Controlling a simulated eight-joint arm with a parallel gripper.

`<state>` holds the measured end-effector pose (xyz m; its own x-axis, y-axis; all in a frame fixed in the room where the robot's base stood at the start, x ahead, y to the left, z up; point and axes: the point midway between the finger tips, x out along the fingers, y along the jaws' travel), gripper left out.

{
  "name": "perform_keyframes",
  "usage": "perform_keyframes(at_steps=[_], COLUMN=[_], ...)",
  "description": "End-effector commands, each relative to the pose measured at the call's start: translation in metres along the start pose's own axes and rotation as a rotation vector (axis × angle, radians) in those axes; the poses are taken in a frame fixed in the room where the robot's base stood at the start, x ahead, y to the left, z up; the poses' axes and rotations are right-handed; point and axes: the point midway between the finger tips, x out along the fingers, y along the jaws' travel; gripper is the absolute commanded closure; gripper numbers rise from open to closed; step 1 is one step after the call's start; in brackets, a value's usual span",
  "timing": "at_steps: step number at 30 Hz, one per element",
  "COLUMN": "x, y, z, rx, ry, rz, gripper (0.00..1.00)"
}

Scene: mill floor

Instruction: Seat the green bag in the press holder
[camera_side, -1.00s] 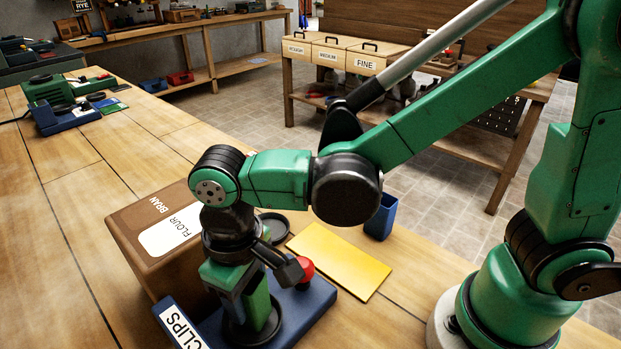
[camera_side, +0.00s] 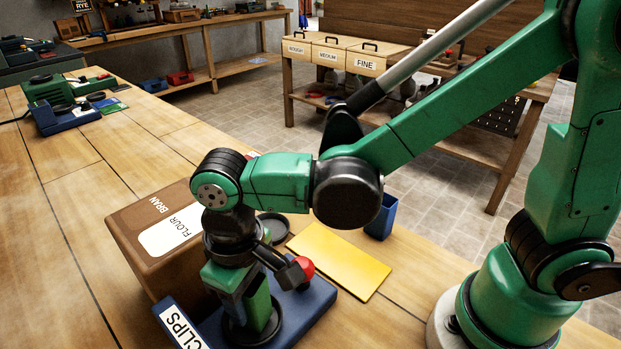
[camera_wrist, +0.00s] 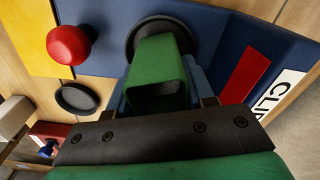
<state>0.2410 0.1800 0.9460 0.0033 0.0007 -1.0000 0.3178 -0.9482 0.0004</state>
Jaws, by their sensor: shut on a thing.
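The green bag (camera_side: 259,308) is upright between the fingers of my gripper (camera_side: 240,290). In the wrist view the bag (camera_wrist: 158,60) is a green block with a dark hollow on its near face, with a finger of my gripper (camera_wrist: 158,108) on each side. My gripper is shut on it. The press holder is a round black ring (camera_wrist: 133,36) on a blue base (camera_wrist: 100,30). The bag's lower end meets the ring and appears within its rim. How deep it sits is hidden. In the side view the ring (camera_side: 232,335) shows around the bag's foot.
A red knob (camera_side: 303,267) stands close beside my gripper on the blue base. A brown box labelled FLOUR and BRAN (camera_side: 125,232) is at the left. A yellow sheet (camera_side: 340,262), a small black dish (camera_side: 272,226) and a blue cup (camera_side: 382,217) are behind.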

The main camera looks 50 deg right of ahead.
Motion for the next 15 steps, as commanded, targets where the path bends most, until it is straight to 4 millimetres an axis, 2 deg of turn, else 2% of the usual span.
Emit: perform_keyframes(at_steps=[14,15], x=[0.0097,0.0102], y=[-0.0001,-0.0001], z=[-0.0004,-0.0004], rx=[0.000,0.000], ry=[0.000,0.000], rz=[0.000,0.000], gripper=[1.00,0.50])
